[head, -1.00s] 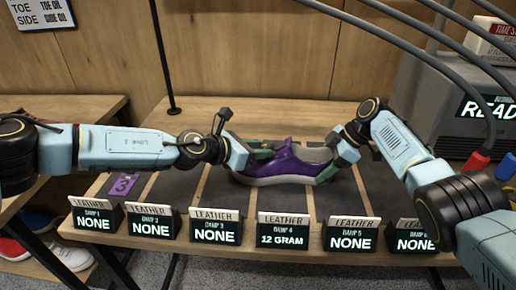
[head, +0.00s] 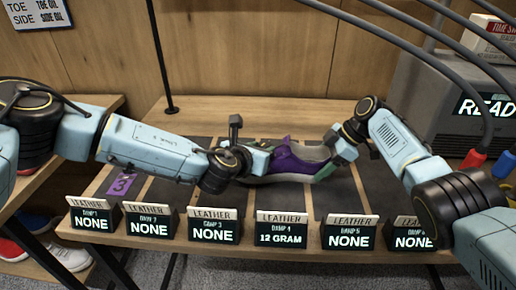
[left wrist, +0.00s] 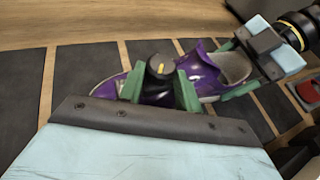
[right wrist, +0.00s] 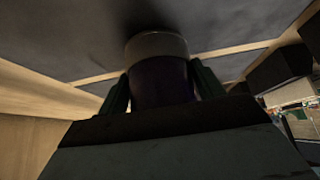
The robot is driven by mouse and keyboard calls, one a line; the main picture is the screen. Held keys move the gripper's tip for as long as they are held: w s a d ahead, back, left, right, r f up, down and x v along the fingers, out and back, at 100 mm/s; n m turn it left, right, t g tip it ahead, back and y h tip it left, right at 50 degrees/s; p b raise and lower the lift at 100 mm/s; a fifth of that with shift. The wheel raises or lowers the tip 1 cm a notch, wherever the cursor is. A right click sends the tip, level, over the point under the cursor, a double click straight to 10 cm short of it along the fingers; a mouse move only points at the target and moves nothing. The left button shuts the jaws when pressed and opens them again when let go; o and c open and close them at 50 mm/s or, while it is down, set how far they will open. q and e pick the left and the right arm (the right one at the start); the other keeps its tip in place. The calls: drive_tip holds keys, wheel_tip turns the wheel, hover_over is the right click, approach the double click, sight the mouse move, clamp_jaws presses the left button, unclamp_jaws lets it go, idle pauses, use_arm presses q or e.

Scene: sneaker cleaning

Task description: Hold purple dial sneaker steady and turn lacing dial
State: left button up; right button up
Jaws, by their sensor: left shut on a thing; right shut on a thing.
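The purple sneaker (head: 292,160), with a pale sole, stands on the dark mat strips of the bench, its toe to the left in the head view. Its black lacing dial (left wrist: 160,68) has a yellow mark and shows in the left wrist view. My left gripper (left wrist: 160,84) is shut on the dial, with a green finger on each side; in the head view it hides the front of the shoe. My right gripper (head: 331,157) is shut on the heel. The heel (right wrist: 160,82) fills the gap between its fingers in the right wrist view.
A row of small display stands (head: 280,230) lines the bench's front edge. A purple tag marked 3 (head: 122,184) lies at left. A grey machine (head: 425,95) with a lit screen and hanging cables stands at right. Bare mat lies left of the sneaker.

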use_arm(q)
drive_tip(key=n+y, duration=0.1)
drive_tip(key=d+n+t+y, duration=0.1)
drive_tip(key=y, duration=0.1)
drive_tip(key=shift+s+n, duration=0.1)
drive_tip(key=shift+n, duration=0.3)
use_arm(e)
drive_tip(key=shift+s+a+f, duration=0.1)
use_arm(q)
drive_tip(key=shift+d+n+y, duration=0.2)
drive_tip(key=shift+n+y, duration=1.6)
drive_tip(key=shift+y, duration=0.6)
drive_tip(key=shift+r, duration=0.1)
drive_tip(key=o, duration=1)
